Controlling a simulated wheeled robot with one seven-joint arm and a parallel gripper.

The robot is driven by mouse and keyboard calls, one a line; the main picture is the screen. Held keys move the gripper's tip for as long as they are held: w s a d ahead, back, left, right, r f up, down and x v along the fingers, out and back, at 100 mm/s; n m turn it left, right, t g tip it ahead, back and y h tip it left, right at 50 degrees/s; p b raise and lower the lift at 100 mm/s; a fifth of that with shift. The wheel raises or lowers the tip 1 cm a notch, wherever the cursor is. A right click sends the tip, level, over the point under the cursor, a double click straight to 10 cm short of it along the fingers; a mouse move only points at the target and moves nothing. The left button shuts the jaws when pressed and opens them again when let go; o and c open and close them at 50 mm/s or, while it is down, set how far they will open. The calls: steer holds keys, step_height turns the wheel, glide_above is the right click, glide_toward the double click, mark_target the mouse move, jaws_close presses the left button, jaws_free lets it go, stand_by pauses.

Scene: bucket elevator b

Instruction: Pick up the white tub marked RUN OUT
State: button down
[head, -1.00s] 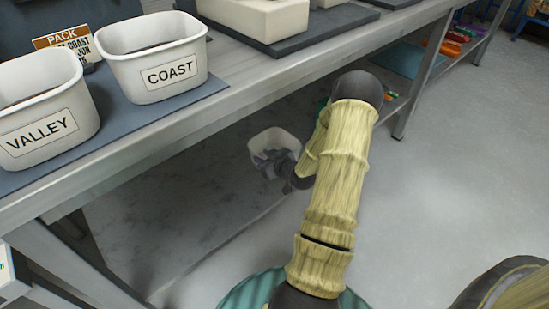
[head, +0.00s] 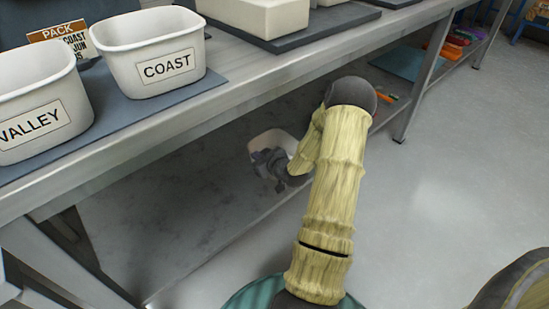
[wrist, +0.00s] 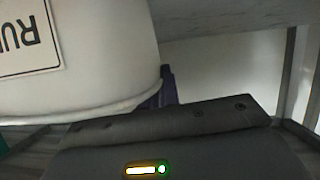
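The white tub (head: 258,139) stands on the shelf under the bench in the head view, partly hidden by my gripper and arm. In the wrist view the tub (wrist: 95,75) fills the upper left, close up and upside down. Its label (wrist: 28,42) shows only "RU"; the rest is cut off. My gripper (head: 266,160) is in front of the tub's opening in the head view. In the wrist view one dark finger (wrist: 168,88) shows beside the tub's rim; I cannot tell whether it touches. The other finger is hidden, so the opening is unclear.
White tubs marked VALLEY (head: 35,105) and COAST (head: 155,55) stand on a mat on the bench above. The bench edge (head: 130,125) overhangs the lower shelf (head: 170,205). A bench leg (head: 428,75) stands to the right.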

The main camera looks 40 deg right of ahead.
steer(key=shift+r, duration=0.1)
stand_by(0.3)
step_height(320, 180, up, 10)
steer(key=p, duration=0.5)
steer(key=shift+p, duration=0.3)
